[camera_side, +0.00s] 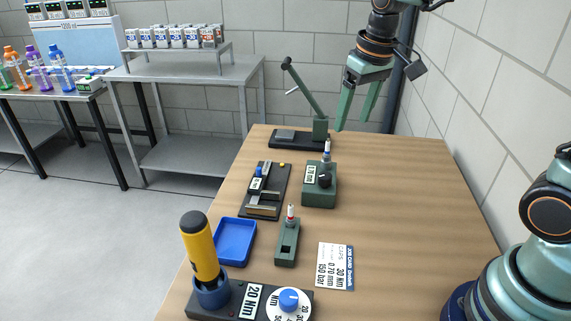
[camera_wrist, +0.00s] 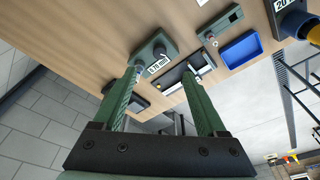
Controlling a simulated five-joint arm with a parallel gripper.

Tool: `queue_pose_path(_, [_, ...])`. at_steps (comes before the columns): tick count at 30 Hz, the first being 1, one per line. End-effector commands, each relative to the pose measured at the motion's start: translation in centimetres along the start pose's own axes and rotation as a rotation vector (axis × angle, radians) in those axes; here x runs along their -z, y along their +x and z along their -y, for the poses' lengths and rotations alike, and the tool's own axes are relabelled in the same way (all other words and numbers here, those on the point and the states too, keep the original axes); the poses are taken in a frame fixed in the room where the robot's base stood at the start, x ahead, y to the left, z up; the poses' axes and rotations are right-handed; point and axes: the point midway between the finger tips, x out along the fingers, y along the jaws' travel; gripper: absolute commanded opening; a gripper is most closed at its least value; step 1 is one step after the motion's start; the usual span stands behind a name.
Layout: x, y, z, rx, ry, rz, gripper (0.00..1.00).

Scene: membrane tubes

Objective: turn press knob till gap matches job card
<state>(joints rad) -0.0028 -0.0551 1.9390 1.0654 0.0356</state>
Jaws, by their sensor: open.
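A green box (camera_side: 319,192) stands mid-table with a black knob (camera_side: 325,181) and a white label in mm, possibly 1.70. A small vial stands at its back. The box also shows in the wrist view (camera_wrist: 165,41), partly behind one finger. The job card (camera_side: 335,267) lies flat near the front right and reads 30 Nm, 0.70 mm, 150 bar. My gripper (camera_side: 353,125) is open and empty, above the table's far end, behind and above the box. Its two green fingers (camera_wrist: 163,76) are spread in the wrist view.
A dark base with a raised lever (camera_side: 305,90) stands at the far edge. A black slide fixture (camera_side: 265,190), blue tray (camera_side: 234,241), green block (camera_side: 287,243), yellow-handled tool (camera_side: 199,245) and a 20 Nm dial base (camera_side: 250,302) line the left. The table's right side is clear.

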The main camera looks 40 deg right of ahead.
Motion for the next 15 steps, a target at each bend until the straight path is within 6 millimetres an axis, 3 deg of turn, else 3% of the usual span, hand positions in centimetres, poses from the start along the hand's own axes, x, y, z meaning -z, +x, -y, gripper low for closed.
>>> queue_pose_path(6, [3.3,4.0,0.2,-0.005,0.011,0.121,0.74])
queue_pose_path(15, [4.8,7.0,0.3,-0.009,0.02,0.193,0.74])
